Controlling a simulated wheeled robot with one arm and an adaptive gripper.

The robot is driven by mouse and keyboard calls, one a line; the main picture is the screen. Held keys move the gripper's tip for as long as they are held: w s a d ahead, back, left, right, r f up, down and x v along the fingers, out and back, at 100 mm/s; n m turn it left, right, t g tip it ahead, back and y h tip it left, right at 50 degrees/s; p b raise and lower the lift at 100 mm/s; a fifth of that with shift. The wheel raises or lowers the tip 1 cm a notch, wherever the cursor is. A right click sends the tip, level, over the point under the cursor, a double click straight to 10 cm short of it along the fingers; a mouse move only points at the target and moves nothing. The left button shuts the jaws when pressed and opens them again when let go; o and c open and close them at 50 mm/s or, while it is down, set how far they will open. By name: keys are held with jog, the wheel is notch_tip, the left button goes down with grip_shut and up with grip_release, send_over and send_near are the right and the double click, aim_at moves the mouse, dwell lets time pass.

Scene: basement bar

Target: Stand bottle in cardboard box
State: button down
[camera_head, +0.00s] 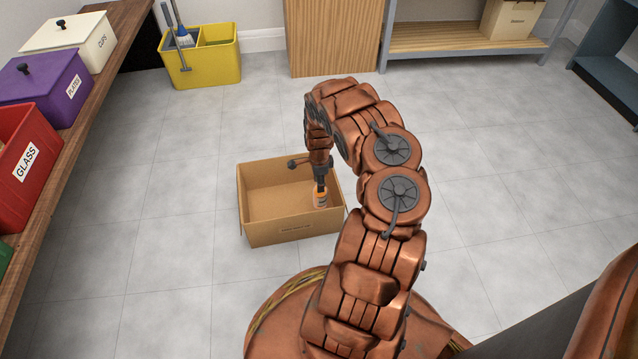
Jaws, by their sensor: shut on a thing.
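The open cardboard box (283,233) stands on the tiled floor in front of my base, left of my arm. My gripper (320,181) points down over the right part of the box. It is shut on the bottle (320,198), which looks orange with a pale band. The bottle hangs roughly upright inside the outline of the box opening. I cannot tell whether its base touches the box floor. My gripper hides the bottle's upper part, and my arm covers part of the box's right side.
A wooden shelf (100,88) along the left holds a red GLASS bin (28,168), a purple bin (45,88) and a white bin (70,42). A yellow mop bucket (215,68) stands at the back. Floor around the box is clear.

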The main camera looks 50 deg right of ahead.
jog(key=c, duration=0.6)
grip_release()
notch_tip(320, 180, up, 12)
jog(key=p, duration=0.4)
jog(key=shift+r, duration=0.1)
jog(key=s+a+r+n+g, duration=0.1)
jog(key=s+a+r+n, duration=0.25)
jog(key=a+r, duration=0.45)
jog(key=s+a+r+n, duration=0.2)
jog(key=a+r+n, duration=0.3)
jog(key=r, duration=0.4)
jog(key=s+a+r+n+g, duration=0.1)
jog(key=s+a+r+n, duration=0.2)
jog(key=a+r, duration=0.55)
jog(key=s+a+r+n+g, duration=0.1)
jog(key=s+a+r+n, duration=0.3)
jog(key=s, duration=0.7)
jog(key=s+a+r+n, duration=0.4)
jog(key=s+a+n, duration=0.5)
jog(key=s+a, duration=0.3)
jog(key=shift+a+r+g, duration=0.2)
jog(key=shift+a+g, duration=0.1)
jog(key=shift+g, duration=0.1)
